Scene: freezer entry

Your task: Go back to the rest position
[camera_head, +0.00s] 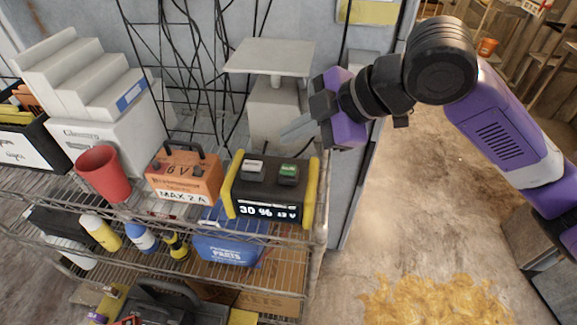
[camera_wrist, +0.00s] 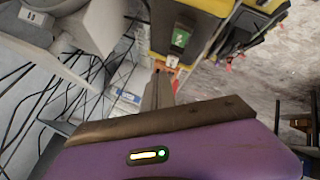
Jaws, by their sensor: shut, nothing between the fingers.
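My gripper (camera_head: 299,127) is at the end of my purple and black arm in the head view. Its grey fingers are together with nothing between them, and they point left, just above the black and yellow power unit (camera_head: 273,202). In the wrist view the shut fingers (camera_wrist: 158,88) point towards a green switch on the power unit (camera_wrist: 172,28). In the head view the unit has a white and a green switch on top and a lit display reading 30 %. I cannot tell whether the fingertips touch anything, but they look apart from the unit.
The wire shelf (camera_head: 200,208) holds an orange 6 V box (camera_head: 184,178), a red cup (camera_head: 103,173) and a white box (camera_head: 100,148) with stepped blocks. A grey flat-topped stand (camera_head: 270,58) is close behind my gripper. Open floor (camera_head: 400,215) lies to the right, with a yellow-brown patch.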

